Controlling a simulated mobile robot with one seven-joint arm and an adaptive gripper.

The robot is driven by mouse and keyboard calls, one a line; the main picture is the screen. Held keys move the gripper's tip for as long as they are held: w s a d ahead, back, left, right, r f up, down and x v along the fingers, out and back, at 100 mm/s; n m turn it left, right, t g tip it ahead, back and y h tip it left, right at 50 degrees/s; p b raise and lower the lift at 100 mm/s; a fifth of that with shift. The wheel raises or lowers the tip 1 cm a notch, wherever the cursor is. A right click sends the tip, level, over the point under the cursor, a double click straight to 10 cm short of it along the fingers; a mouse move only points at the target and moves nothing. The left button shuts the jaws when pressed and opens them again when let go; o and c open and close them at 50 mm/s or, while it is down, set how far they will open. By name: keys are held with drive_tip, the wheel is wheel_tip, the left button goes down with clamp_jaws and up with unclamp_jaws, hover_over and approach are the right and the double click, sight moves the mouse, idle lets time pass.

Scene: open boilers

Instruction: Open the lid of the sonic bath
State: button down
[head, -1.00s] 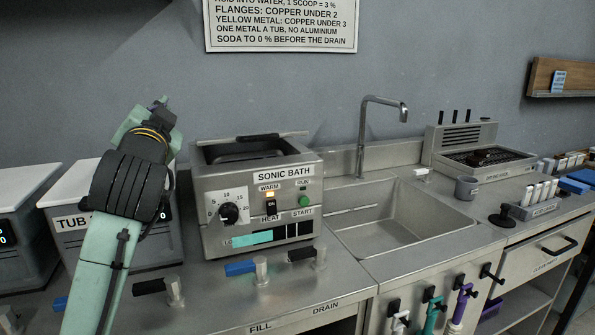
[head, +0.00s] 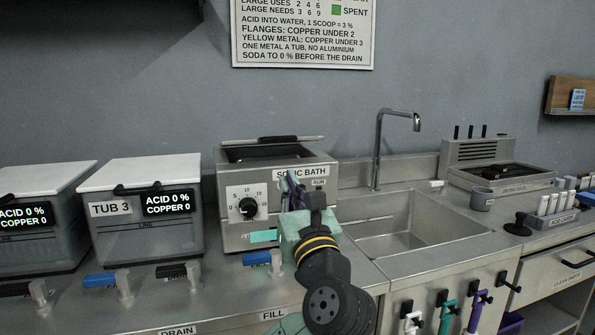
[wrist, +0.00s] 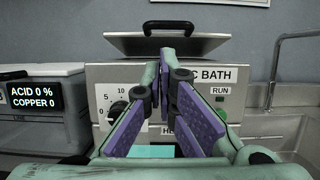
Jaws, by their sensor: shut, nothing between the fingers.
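The sonic bath (head: 235,190) is a grey steel box with a black dial, a RUN label and a heat panel. Its lid (head: 287,139) is tilted up at the back, standing above an open dark basin (head: 262,153); the raised lid also shows in the wrist view (wrist: 168,29). My gripper (head: 290,180) is in front of the bath's front panel, hiding the switches and part of the SONIC BATH label. In the wrist view its purple-padded fingers (wrist: 166,58) come together at the tips, empty, in front of the bath. I cannot tell whether they touch it.
Tub 3 (head: 150,230) with a white lid stands left of the bath, another tub (head: 35,230) beyond it. A sink (head: 410,225) with a tall tap (head: 378,150) is to the right. Blue and black valve handles (head: 258,258) stick up along the counter front.

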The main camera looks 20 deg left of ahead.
sight(270, 141)
drive_tip(key=p+x, duration=0.3)
drive_tip(key=x, duration=0.6)
drive_tip(key=shift+w+a, duration=0.25)
drive_tip(key=shift+w, duration=0.05)
